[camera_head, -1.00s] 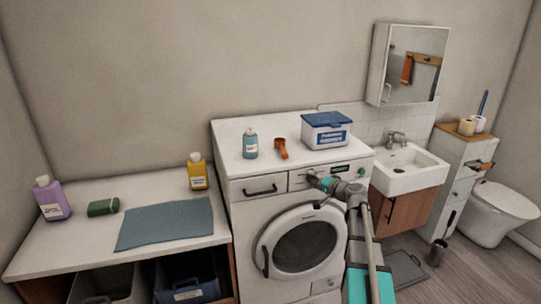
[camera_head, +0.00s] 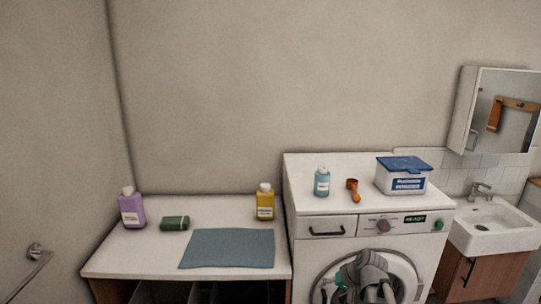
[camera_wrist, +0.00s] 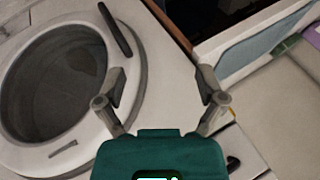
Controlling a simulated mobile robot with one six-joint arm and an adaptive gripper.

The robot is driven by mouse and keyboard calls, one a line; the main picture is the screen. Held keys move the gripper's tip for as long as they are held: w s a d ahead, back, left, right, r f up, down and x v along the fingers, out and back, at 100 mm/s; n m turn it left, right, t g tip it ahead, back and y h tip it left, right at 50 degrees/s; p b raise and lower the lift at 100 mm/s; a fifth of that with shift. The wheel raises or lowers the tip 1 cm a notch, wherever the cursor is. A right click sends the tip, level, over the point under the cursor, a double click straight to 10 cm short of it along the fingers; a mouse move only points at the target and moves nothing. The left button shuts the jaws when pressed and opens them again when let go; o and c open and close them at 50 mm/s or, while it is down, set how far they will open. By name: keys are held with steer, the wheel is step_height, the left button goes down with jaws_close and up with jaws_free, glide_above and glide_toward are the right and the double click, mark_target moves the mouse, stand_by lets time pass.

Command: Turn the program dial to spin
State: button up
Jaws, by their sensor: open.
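The washing machine (camera_head: 300,255) stands right of centre in the head view. Its program dial (camera_head: 383,227) is a round reddish-grey knob on the front panel, left of the lit green display (camera_head: 414,219). The display text and the dial's pointer are too small to read. My gripper (camera_head: 370,272) is below the dial, in front of the round door, apart from the dial. In the wrist view my gripper (camera_wrist: 162,88) has its two fingers spread wide with nothing between them. The door (camera_wrist: 130,110) fills the left there, and the dial cannot be made out.
On the machine top are a blue bottle (camera_head: 322,182), an orange scoop (camera_head: 353,190) and a blue-lidded box (camera_head: 402,181). The counter (camera_head: 150,262) at left holds a purple bottle (camera_head: 132,208), a green roll (camera_head: 174,223), a yellow bottle (camera_head: 265,202) and a cloth (camera_head: 228,248). A sink (camera_head: 495,230) is at right.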

steer(key=s+a+f+n+g+h, duration=0.1)
steer(key=s+a+f+g+h, duration=0.1)
steer(key=s, duration=0.9)
steer(key=f+g+h, duration=0.1)
steer(key=g+h, duration=0.1)
steer(key=h, duration=0.1)
steer(key=shift+s+n, duration=0.3)
steer(key=shift+s, duration=0.05)
stand_by(1.3)
